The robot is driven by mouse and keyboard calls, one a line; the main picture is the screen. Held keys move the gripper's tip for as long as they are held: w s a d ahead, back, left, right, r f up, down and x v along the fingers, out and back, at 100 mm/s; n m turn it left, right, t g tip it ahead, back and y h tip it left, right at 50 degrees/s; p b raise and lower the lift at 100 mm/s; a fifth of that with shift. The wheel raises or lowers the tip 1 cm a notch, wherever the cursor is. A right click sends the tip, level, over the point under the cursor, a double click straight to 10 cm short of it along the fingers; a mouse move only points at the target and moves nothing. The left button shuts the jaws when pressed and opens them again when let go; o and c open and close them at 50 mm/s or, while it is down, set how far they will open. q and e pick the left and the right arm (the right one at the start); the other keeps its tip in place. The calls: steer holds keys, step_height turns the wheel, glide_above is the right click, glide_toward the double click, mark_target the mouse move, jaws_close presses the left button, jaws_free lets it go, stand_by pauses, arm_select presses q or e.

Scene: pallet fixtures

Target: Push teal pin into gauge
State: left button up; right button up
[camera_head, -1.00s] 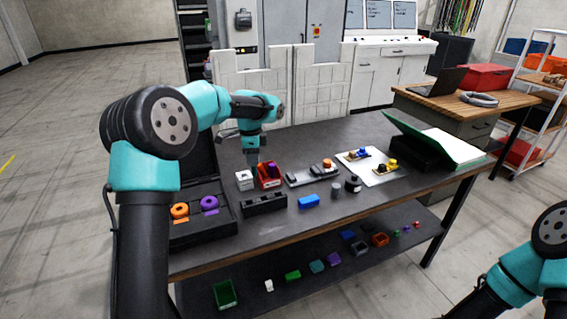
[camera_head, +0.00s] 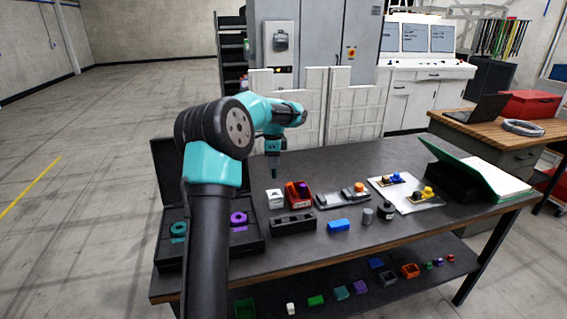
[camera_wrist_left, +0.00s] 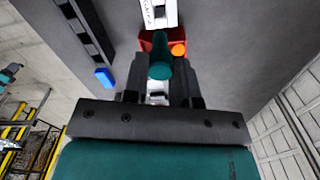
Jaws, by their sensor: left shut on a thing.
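The teal pin (camera_wrist_left: 160,62) is between the fingers of my left gripper (camera_wrist_left: 160,85) in the left wrist view, above the table. In the head view my left gripper (camera_head: 273,158) points down, with the dark tip beneath it above and behind a small white block (camera_head: 275,198). This block also shows with lettering in the left wrist view (camera_wrist_left: 158,12); I cannot tell for certain whether it is the gauge. A red bin (camera_head: 300,200) stands just right of the block; in the left wrist view (camera_wrist_left: 150,40) the pin covers part of it. My right gripper is not in view.
A black slotted rack (camera_head: 293,222) and a blue block (camera_head: 338,226) lie in front. A grey fixture (camera_head: 342,199) and a white sheet (camera_head: 405,200) with parts are to the right. An open black case with teal (camera_head: 178,229) and purple (camera_head: 238,217) rings is left.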

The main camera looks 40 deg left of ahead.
mark_target(274, 175)
arm_select(q)
steer(key=shift+f, duration=0.15)
steer(key=shift+f, duration=2.85)
steer(key=shift+f, duration=1.2)
steer(key=o, duration=1.4)
steer(key=shift+r, duration=4.5)
